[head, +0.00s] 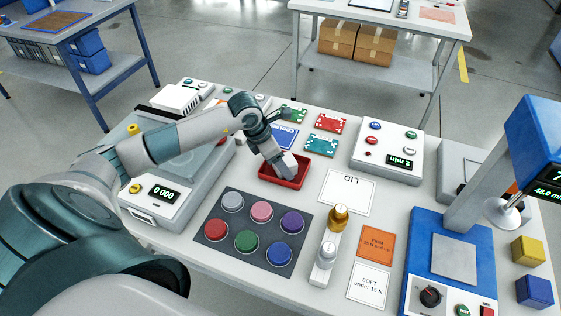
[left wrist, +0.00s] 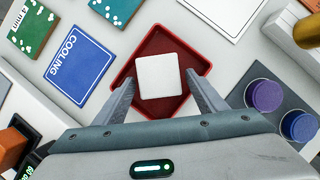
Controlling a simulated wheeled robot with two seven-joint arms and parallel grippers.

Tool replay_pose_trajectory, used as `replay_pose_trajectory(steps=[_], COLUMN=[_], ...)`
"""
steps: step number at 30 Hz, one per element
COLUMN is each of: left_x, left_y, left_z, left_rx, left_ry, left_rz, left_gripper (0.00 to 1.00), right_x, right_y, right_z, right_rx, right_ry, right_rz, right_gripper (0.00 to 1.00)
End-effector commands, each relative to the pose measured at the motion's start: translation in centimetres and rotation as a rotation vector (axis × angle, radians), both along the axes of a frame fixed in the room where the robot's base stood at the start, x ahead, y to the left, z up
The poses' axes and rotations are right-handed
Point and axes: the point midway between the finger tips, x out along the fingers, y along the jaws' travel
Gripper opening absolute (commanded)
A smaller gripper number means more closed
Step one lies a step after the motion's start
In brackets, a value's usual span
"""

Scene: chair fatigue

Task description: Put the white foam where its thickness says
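The white foam (left wrist: 160,76) is a pale square block lying in the red tray (left wrist: 147,37) in the left wrist view. My left gripper (left wrist: 161,84) is open, with one finger on each side of the foam and small gaps between. In the head view my left gripper (head: 284,168) reaches down over the red tray (head: 297,184) and largely hides what is in it. An orange card (head: 376,243) reads 15 N and up; a white card (head: 368,287) reads SOFT under 15 N. My right gripper is not in view.
A dark mat (head: 222,250) holds several coloured discs. A blue press-like device (head: 430,225) with a display stands at the right, near yellow (head: 528,250) and blue (head: 534,291) cubes. A white LID card (head: 347,192) and a brass-topped stand (head: 338,218) lie between.

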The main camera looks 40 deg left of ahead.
Motion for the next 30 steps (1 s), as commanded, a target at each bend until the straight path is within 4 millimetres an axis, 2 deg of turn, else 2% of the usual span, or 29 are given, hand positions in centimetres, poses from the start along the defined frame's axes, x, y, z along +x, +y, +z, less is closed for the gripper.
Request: replay_pose_trajectory(steps=[13,16,20,30], left_x=[0.0,-0.2,-0.8,-2.7], left_y=[0.0,0.2,0.6,1.8], left_z=[0.5,0.9,2.3,7.9], left_rx=[0.000,0.001,0.002,0.003], left_ry=[0.000,-0.002,-0.002,-0.004], left_rz=[0.000,-0.001,-0.001,0.001], left_gripper=[0.65,0.65,0.65,0.65], right_x=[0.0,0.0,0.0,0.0], right_y=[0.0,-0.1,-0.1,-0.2], right_z=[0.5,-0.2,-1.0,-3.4], right_rx=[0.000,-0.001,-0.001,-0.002], right_ry=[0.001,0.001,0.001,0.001], right_rz=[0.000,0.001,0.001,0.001], right_gripper=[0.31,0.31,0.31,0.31])
